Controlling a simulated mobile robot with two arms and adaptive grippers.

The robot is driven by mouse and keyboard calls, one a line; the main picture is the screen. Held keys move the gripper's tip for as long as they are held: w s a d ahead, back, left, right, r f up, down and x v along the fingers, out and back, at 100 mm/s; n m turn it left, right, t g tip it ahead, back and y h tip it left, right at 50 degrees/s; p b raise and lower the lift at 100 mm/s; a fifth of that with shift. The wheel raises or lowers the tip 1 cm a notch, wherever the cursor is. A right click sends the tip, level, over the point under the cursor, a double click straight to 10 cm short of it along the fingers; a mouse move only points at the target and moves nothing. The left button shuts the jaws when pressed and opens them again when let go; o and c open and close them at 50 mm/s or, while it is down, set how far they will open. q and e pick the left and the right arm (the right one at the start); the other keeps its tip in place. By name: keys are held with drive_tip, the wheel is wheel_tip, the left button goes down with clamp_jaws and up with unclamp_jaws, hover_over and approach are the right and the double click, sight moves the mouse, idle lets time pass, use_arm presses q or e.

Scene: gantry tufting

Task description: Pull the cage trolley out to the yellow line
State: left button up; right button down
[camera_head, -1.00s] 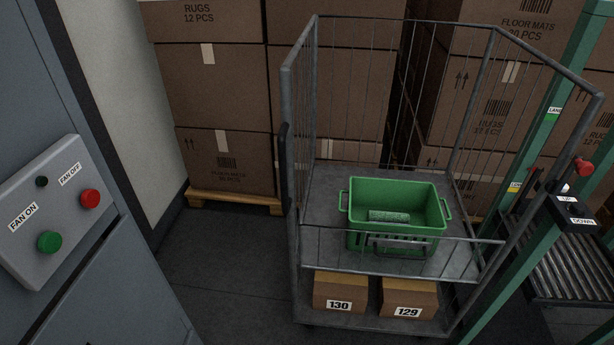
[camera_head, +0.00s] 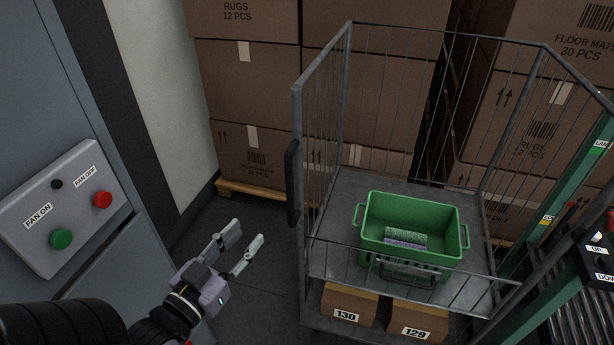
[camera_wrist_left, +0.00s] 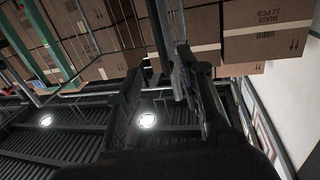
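The cage trolley (camera_head: 340,198) stands right of centre in the head view, with grey wire sides and a black upright handle (camera_head: 292,182) on its near left post. Its upper deck carries a green crate (camera_head: 440,216) holding a green roller and a lilac one. My left gripper (camera_head: 249,234) is open and empty, left of the trolley and apart from its handle. In the left wrist view the dark fingers (camera_wrist_left: 162,95) are spread, with grey bars beyond them. My right gripper is not in view. No yellow line shows.
Boxes 130 (camera_head: 347,303) and 129 (camera_head: 418,318) sit on the trolley's lower deck. Stacked cartons (camera_head: 245,90) stand behind. A fan control box (camera_head: 62,210) is at left, and a green post (camera_head: 560,190) and roller conveyor at right. Dark floor (camera_head: 205,228) lies left of the trolley.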

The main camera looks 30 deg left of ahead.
sight(288, 185)
use_arm(q)
drive_tip(key=w+p, duration=0.1)
drive_tip(key=w, duration=0.4)
drive_tip(key=w+p, duration=0.1)
drive_tip(key=w, duration=0.5)
drive_tip(key=w+r+p, duration=0.1)
drive_tip(key=w, duration=0.5)
drive_tip(key=shift+w+a+p, duration=0.15)
drive_tip(key=shift+a+p, duration=0.1)
drive_tip(key=shift+p, duration=0.1)
drive_tip(key=shift+c, duration=0.5)
clamp_jaws()
